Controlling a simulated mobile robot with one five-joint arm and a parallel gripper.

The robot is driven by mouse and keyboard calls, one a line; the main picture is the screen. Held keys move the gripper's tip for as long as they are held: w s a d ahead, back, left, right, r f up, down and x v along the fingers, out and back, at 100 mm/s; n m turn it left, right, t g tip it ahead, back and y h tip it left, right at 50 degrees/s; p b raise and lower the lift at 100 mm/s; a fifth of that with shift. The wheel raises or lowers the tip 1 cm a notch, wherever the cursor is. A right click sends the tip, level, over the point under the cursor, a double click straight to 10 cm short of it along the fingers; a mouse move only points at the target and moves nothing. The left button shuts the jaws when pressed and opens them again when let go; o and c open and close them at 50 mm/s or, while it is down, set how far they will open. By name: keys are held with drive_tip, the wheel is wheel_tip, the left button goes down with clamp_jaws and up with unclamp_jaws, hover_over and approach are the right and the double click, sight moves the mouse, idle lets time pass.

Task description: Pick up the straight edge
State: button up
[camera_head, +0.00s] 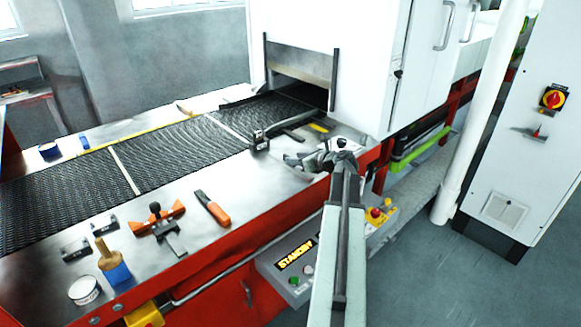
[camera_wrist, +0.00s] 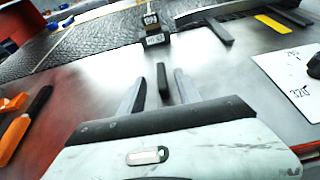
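My gripper (camera_head: 302,161) is over the steel side table of the belt. In the wrist view its two grey fingers (camera_wrist: 160,90) are apart, so it is open. A short dark bar (camera_wrist: 163,82) shows between them, with gaps on both sides; I cannot tell if it is the straight edge. A long dark bar (camera_head: 292,127) lies near the belt's edge, beyond my gripper; its near end shows in the wrist view (camera_wrist: 221,32). I cannot tell for sure which piece is the straight edge.
A small black numbered block (camera_head: 260,141) stands by the mesh belt (camera_head: 170,150). An orange-handled tool (camera_head: 212,207), an orange-and-black tool (camera_head: 160,222), a brush (camera_head: 110,262) and a round tin (camera_head: 84,290) lie left. A marked white sheet (camera_wrist: 290,75) is right. The oven housing (camera_head: 325,50) rises behind.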

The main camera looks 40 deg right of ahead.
sight(281, 159)
drive_tip(key=b+x, duration=0.1)
drive_tip(key=x, duration=0.4)
drive_tip(key=shift+s+d+b, duration=0.1)
drive_tip(key=shift+b, duration=0.2)
drive_tip(key=shift+s, duration=0.1)
drive_tip(key=shift+c, duration=0.7)
clamp_jaws()
